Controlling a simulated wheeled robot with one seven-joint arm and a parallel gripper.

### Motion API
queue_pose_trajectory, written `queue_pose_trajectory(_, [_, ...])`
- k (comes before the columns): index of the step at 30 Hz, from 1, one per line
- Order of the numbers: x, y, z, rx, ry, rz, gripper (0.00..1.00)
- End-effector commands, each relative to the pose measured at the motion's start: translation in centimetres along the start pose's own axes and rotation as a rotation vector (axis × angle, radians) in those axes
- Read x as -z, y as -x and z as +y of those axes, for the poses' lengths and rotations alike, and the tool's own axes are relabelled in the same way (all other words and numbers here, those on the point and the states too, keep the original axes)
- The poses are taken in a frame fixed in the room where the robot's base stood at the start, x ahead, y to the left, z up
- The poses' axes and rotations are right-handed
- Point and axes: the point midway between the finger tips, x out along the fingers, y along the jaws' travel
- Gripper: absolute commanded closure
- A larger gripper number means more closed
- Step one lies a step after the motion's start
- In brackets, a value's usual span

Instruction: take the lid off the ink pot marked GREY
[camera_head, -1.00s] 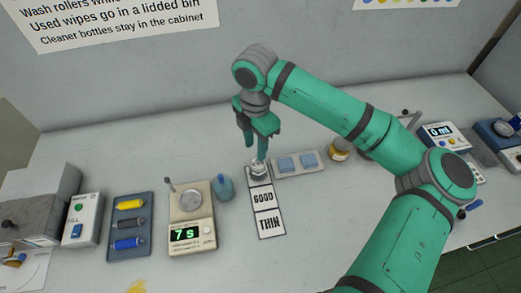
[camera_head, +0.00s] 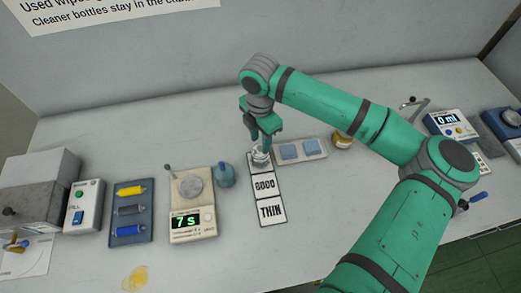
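No pot with a readable GREY mark shows. A small amber jar with a pale top (camera_head: 343,141) stands at the back, partly behind my arm; any writing on it is too small to read. My gripper (camera_head: 260,146) points down over a small silvery piece (camera_head: 261,158) at the top of a card strip (camera_head: 268,200) marked GOOD and THIN. The fingertips are at or just above this piece; I cannot tell if they touch or grip it.
Bare table lies in front of the strip.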

Motion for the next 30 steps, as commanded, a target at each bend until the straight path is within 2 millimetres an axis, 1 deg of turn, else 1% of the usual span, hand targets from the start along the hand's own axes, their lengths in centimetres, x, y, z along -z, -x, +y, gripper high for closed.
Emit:
queue_pose_trajectory(3, [0.0, -1.6, 0.0, 0.002, 0.001, 0.0, 0.64])
queue_pose_trajectory(6, [0.0, -2.5, 0.1, 0.0, 0.0, 0.0, 0.64])
queue_pose_trajectory(14, [0.0, -2.8, 0.0, 0.0, 0.0, 0.0, 0.64])
queue_pose_trajectory(15, [0.0, -2.8, 0.0, 0.0, 0.0, 0.0, 0.67])
queue_pose_trajectory(17, [0.0, -2.8, 0.0, 0.0, 0.0, 0.0, 0.81])
queue_pose_trajectory(18, [0.0, -2.8, 0.0, 0.0, 0.0, 0.0, 0.91])
queue_pose_trajectory(19, [0.0, -2.8, 0.0, 0.0, 0.0, 0.0, 0.98])
queue_pose_trajectory(20, [0.0, -2.8, 0.0, 0.0, 0.0, 0.0, 1.0])
queue_pose_trajectory(30, [0.0, -2.8, 0.0, 0.0, 0.0, 0.0, 1.0])
